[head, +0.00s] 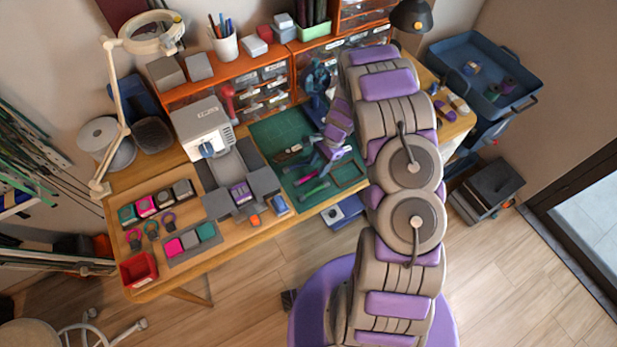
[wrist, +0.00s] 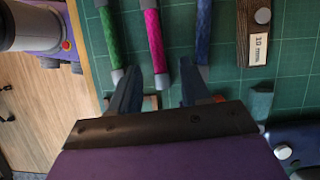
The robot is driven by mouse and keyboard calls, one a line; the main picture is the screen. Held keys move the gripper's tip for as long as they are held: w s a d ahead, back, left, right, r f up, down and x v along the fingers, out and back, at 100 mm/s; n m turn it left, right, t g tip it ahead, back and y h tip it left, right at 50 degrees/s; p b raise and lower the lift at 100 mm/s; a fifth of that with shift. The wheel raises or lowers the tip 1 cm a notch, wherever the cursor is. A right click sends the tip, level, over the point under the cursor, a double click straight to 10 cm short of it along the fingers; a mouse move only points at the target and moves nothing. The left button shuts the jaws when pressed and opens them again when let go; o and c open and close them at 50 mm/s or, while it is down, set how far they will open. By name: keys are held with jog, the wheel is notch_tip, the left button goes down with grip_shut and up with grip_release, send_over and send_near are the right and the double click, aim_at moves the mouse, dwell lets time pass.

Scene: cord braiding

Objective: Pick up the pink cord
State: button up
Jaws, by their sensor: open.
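The pink cord (wrist: 153,34) lies on the green cutting mat (wrist: 285,88) in the wrist view, with a grey sleeve at its near end. In the head view it shows as a short pink strip (head: 314,191) near the mat's front. My gripper (wrist: 157,74) is open, with one dark blue finger on each side of the cord's near end. I cannot tell how high the fingertips are above the mat. A green cord (wrist: 109,36) lies to the left of the pink one, and a blue cord (wrist: 204,28) lies to the right.
A wooden block with a white label (wrist: 257,44) lies right of the blue cord. In the head view, a grey machine (head: 202,126) and trays of small parts stand left of the mat (head: 270,133). Orange drawer units (head: 277,70) line the back of the table.

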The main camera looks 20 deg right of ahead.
jog(key=shift+x, duration=1.1)
grip_shut()
